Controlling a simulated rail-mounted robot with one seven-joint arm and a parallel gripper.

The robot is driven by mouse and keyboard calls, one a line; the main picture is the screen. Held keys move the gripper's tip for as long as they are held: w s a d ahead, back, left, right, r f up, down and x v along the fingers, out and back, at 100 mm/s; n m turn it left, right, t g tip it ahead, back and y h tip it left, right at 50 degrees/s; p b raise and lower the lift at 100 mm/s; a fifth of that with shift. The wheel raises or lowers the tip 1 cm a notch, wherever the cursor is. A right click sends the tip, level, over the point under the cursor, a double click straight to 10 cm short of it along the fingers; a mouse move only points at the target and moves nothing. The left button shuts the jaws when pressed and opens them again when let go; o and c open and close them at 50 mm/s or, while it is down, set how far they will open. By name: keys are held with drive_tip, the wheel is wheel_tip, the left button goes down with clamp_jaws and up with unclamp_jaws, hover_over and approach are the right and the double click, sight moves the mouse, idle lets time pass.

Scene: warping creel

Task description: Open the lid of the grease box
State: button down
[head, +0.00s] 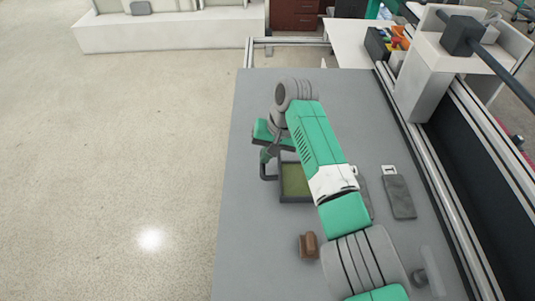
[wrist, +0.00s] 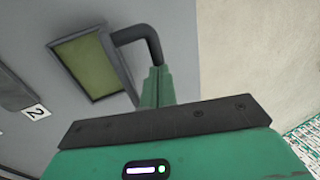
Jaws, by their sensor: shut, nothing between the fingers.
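The grease box (head: 284,199) is a dark grey square tray shape with an olive-green panel inside, on the grey table; my arm covers part of its right side in the head view. It also shows in the wrist view (wrist: 121,82). I cannot tell whether the olive panel is the lid or the grease.
Two grey flat tags (head: 399,197) with pale ends lie right of my arm, one partly hidden. A brown block (head: 309,245) stands nearer on the table. A metal rail (head: 425,170) runs along the right side. The table left of the box is narrow and clear, with open floor beyond.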

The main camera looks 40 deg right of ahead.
drive_tip(key=p+v, duration=0.6)
drive_tip(key=v, duration=0.4)
drive_tip(key=shift+w+a, duration=0.1)
